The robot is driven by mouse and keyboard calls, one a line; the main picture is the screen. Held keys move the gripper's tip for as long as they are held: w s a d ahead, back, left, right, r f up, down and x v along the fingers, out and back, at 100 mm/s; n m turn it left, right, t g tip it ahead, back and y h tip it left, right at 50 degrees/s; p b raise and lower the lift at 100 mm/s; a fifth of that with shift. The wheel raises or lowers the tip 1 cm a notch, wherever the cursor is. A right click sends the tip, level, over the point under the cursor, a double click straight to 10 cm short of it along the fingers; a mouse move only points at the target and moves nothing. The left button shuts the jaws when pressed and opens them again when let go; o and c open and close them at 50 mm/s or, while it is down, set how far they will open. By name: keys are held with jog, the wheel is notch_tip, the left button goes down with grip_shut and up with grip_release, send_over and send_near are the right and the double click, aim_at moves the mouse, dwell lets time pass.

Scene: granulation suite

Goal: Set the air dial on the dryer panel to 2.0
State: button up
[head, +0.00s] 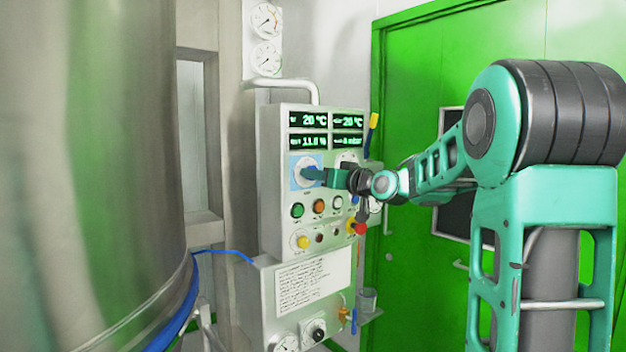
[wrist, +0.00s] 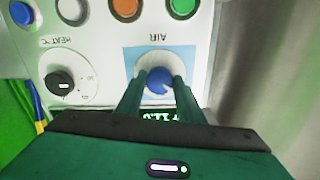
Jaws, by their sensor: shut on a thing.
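The dryer panel (head: 270,190) is a light grey box with green digital readouts at the top. The air dial (wrist: 158,82) is a blue knob on a white round scale with a light blue square behind it, labelled AIR. In the head view the dial's scale (head: 303,168) is at the upper left of the panel, partly covered by my gripper. My gripper (wrist: 158,88) has its two green fingers shut on the blue knob. The fingers and body hide much of the scale, so the dial's setting cannot be read.
Beside the air dial is the black HEAT °C dial (wrist: 62,82). Coloured buttons, one green (head: 297,210), and a red knob (head: 360,229) sit lower on the panel. A large steel vessel (head: 90,170) stands left; a green door (head: 420,270) is behind my arm.

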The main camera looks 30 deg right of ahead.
jog(key=m, duration=1)
jog(key=shift+d, duration=0.1)
jog(key=shift+f+m, duration=0.1)
jog(key=shift+m, duration=0.2)
dwell(0.3)
jog(key=o, duration=1.1)
jog(key=shift+c, duration=0.2)
jog(key=s+d, duration=0.2)
jog(key=s, duration=0.8)
jog(key=shift+s, duration=0.25)
